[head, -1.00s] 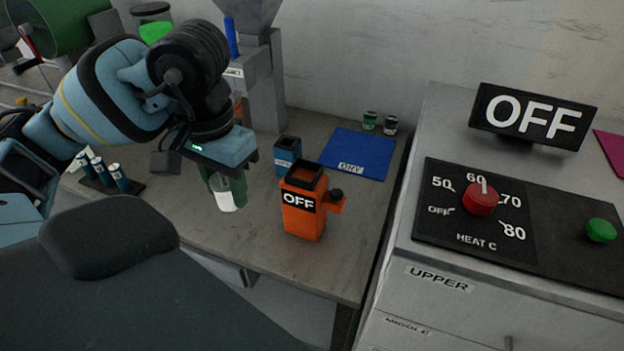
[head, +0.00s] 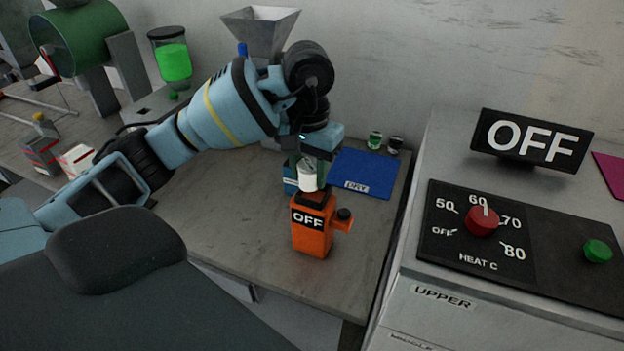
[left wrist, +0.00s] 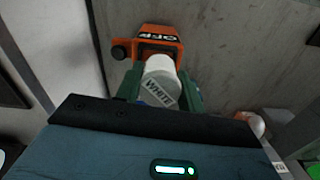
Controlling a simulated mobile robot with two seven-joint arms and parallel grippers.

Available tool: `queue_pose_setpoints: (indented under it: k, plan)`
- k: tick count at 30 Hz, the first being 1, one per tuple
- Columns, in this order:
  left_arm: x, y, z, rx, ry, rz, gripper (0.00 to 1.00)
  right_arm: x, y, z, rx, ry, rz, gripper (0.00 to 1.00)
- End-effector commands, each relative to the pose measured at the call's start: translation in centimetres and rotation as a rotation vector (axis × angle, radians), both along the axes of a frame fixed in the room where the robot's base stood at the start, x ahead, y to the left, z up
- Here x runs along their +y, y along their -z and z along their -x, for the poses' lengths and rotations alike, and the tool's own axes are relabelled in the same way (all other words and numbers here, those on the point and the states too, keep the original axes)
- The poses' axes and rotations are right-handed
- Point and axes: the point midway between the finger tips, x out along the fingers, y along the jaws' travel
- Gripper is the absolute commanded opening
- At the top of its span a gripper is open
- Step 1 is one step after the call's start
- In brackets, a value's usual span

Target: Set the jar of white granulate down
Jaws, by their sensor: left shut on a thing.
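The jar of white granulate (head: 308,178) is held in my left gripper (head: 306,165), just behind and above the orange box marked OFF (head: 312,232). In the left wrist view the jar (left wrist: 160,72) shows a WHITE label between the green fingers (left wrist: 162,92), which are shut on it. The orange box (left wrist: 150,36) lies just beyond the jar there. I cannot tell whether the jar touches the box. My right gripper is not in view.
A blue mat (head: 372,172) lies behind on the right, with two small jars (head: 375,140) past it. A blue container (head: 290,182) is partly hidden behind the gripper. The grey cabinet with the heat panel (head: 470,225) stands right. The bench's front left is clear.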

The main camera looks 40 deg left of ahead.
Motion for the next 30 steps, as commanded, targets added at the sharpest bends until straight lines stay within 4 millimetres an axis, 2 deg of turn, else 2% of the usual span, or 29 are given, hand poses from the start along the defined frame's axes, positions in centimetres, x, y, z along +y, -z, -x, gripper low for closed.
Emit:
queue_pose_setpoints:
  k: [7, 10, 15, 18, 30]
  plan:
    - [-0.1, 0.1, -0.5, 0.000, 0.001, 0.000, 0.16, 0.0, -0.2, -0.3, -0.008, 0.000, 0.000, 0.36]
    - [-0.3, 0.1, -1.3, 0.000, 0.000, 0.001, 0.16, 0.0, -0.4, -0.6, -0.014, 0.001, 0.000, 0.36]
    - [-0.2, 2.5, -1.1, 0.002, 0.000, -0.001, 0.16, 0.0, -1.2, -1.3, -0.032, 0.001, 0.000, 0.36]
    - [-0.2, 3.4, -1.2, -0.001, 0.000, 0.000, 0.16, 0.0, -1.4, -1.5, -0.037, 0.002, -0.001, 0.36]
    - [-0.2, 4.6, -1.0, 0.013, 0.002, -0.003, 0.16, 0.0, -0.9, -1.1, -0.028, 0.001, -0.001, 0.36]
